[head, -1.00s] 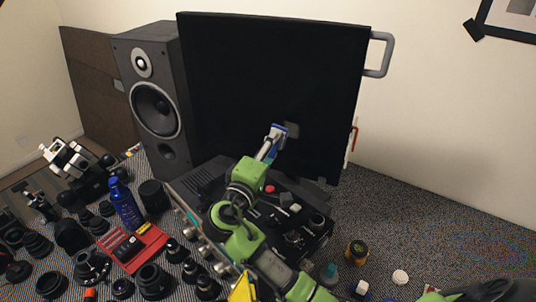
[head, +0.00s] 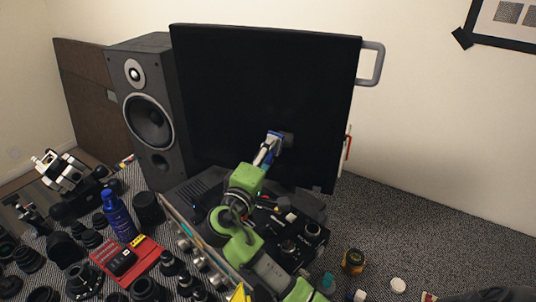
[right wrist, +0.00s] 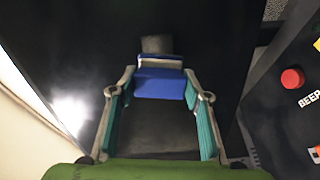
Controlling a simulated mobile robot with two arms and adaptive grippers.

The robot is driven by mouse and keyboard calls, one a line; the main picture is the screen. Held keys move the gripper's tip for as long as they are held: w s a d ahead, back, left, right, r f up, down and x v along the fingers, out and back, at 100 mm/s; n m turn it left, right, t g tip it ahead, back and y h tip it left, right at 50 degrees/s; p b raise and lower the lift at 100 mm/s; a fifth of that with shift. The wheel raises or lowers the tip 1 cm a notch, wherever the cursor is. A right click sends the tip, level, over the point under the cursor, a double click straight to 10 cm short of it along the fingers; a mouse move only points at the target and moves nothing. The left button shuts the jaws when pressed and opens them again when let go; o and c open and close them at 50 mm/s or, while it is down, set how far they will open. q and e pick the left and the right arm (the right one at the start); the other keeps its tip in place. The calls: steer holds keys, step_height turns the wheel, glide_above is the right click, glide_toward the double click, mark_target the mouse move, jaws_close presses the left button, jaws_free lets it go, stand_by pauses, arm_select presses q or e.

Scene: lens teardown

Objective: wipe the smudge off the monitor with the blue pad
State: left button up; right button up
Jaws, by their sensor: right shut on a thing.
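The black monitor (head: 260,85) stands upright at the back. A small grey smudge (head: 287,139) is low on its screen; it also shows as a grey patch in the right wrist view (right wrist: 157,44). My right gripper (head: 268,148) is at the screen, just left of the smudge in the head view. It is shut on the blue pad (right wrist: 160,84), which sits between its fingertips and shows in the head view (head: 274,135). The pad is close to the screen; I cannot tell whether it touches. My left gripper is not in view.
A speaker (head: 150,115) stands left of the monitor. Black equipment with knobs (head: 295,240) lies under my right arm. Several lenses, a blue bottle (head: 118,215) and a red tray (head: 150,252) crowd the left. An amber jar (head: 353,262) stands at right; carpet beyond is mostly clear.

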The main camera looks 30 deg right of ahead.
steer(key=shift+x, duration=1.05)
steer(key=shift+s+d, duration=0.55)
steer(key=shift+s, duration=0.2)
steer(key=shift+s+d+p, duration=0.45)
steer(key=shift+s+d, duration=0.3)
steer(key=shift+s, duration=0.1)
steer(key=shift+w, duration=0.1)
steer(key=shift+w+a+r+b, duration=0.15)
steer(key=shift+w+a+b, duration=0.65)
steer(key=shift+w+a, duration=0.6)
steer(key=shift+w+d, duration=0.1)
steer(key=shift+d, duration=0.05)
